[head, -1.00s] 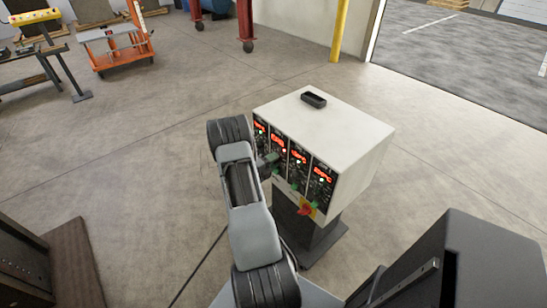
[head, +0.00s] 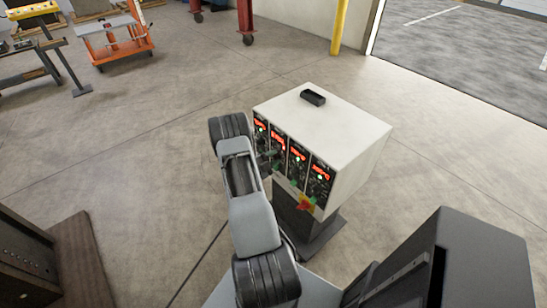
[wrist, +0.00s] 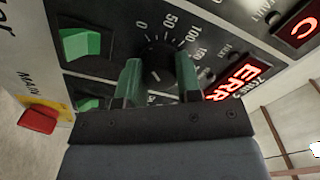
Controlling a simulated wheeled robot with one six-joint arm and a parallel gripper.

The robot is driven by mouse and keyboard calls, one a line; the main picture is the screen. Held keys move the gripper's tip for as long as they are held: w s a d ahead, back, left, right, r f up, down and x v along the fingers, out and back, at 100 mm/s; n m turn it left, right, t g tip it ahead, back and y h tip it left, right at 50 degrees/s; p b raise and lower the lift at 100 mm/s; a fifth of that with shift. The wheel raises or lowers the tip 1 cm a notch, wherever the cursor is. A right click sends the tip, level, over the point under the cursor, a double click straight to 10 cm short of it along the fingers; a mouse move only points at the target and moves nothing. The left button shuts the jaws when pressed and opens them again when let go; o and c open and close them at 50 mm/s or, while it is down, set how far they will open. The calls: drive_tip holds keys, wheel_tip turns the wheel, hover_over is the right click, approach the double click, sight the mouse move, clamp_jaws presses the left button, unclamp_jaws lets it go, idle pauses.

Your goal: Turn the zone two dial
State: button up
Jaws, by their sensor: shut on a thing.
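The control cabinet (head: 350,135) is a white box with a row of black zone panels, red displays and dials on its front. In the wrist view a black dial (wrist: 157,62) with a printed scale sits between the two green fingers of my gripper (wrist: 157,75), which is shut on it. A red display (wrist: 236,78) beside this dial reads ERR. In the head view my arm partly hides the left panels and the dial.
Green rocker switches (wrist: 82,43) and a red main switch (wrist: 38,119) on yellow lie left of the dial in the wrist view. Open floor lies left of the cabinet.

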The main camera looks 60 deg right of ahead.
drive_tip(key=shift+s+f, duration=0.1)
drive_tip(key=shift+s, duration=0.05)
drive_tip(key=o, duration=0.9)
drive_tip(key=shift+o, duration=0.2)
drive_tip(key=b+v, duration=0.1)
drive_tip(key=v, duration=1.3)
